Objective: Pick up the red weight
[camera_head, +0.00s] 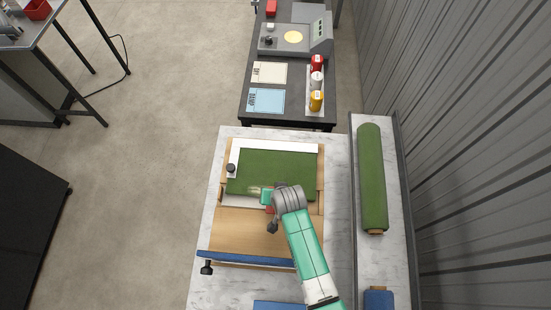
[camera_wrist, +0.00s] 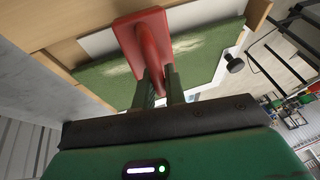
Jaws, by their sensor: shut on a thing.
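The red weight (camera_wrist: 140,42) has a flat base and a raised handle. My gripper (camera_wrist: 159,82) is shut on its handle in the wrist view. In the head view, only a small red bit of the weight (camera_head: 269,209) shows beside my gripper (camera_head: 266,198); my wrist hides the rest. They are at the near edge of a green turf piece (camera_head: 275,165), which lies over a white sheet on a wooden board (camera_head: 240,228). I cannot tell whether the weight touches the board or hangs just above it.
A black knob (camera_head: 231,168) stands at the turf's left edge. A blue bar (camera_head: 235,257) crosses the board's near side. A green turf roll (camera_head: 371,175) and a blue roll (camera_head: 378,299) lie in the right trough. A dark table with a scale (camera_head: 293,38) and bottles stands beyond.

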